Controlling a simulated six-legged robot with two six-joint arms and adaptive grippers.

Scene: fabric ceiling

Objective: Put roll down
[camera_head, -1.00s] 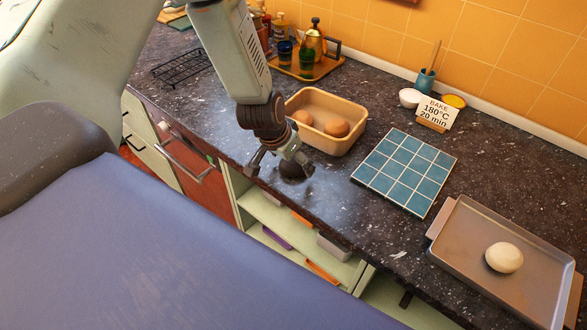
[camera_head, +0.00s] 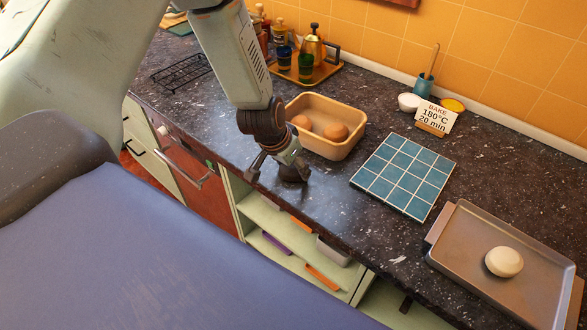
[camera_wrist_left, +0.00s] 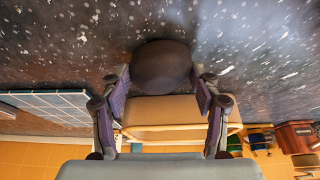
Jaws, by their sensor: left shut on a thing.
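A dark, round roll (camera_wrist_left: 162,68) sits between the fingertips of my left gripper (camera_wrist_left: 160,85) in the left wrist view. In the head view my left gripper (camera_head: 277,174) points down over the counter's front strip, in front of the tan bin, and is shut on the roll (camera_head: 292,173). Fingers and wrist partly hide the roll there. The roll is very close to the counter top; I cannot tell whether it touches. A pale roll (camera_head: 504,260) lies on the grey baking tray (camera_head: 465,263) at right. My right gripper is not in view.
Bare counter (camera_head: 335,200) lies between gripper and board. Open shelves (camera_head: 290,235) drop below the front edge.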

